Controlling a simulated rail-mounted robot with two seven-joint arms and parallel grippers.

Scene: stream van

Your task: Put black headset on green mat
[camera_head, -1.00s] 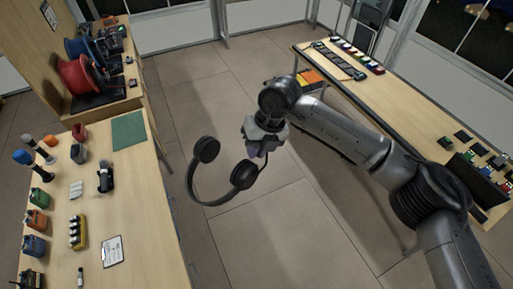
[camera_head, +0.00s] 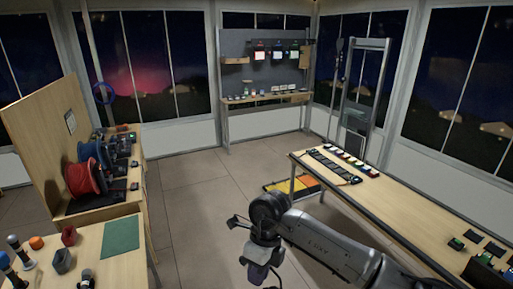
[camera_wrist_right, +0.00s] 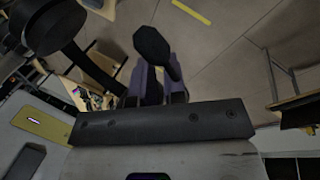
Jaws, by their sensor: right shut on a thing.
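The green mat (camera_head: 121,236) lies flat and bare on the left wooden table in the head view. My right gripper (camera_head: 262,274) hangs over the floor gap to the right of that table, near the bottom edge of the head view. In the right wrist view its purple fingers (camera_wrist_right: 154,85) are shut on a thin part of the black headset (camera_wrist_right: 55,25). A large dark ear cup shows at upper left there, and a smaller dark end stands above the fingers. Most of the headset is outside the head view. My left gripper is not in view.
The left table (camera_head: 118,268) also holds an orange item (camera_head: 36,243), bottles and small boxes left of the mat. A shelf with a red cable reel (camera_head: 81,179) rises behind it. The right table (camera_head: 380,195) carries several small devices. Open floor lies between the tables.

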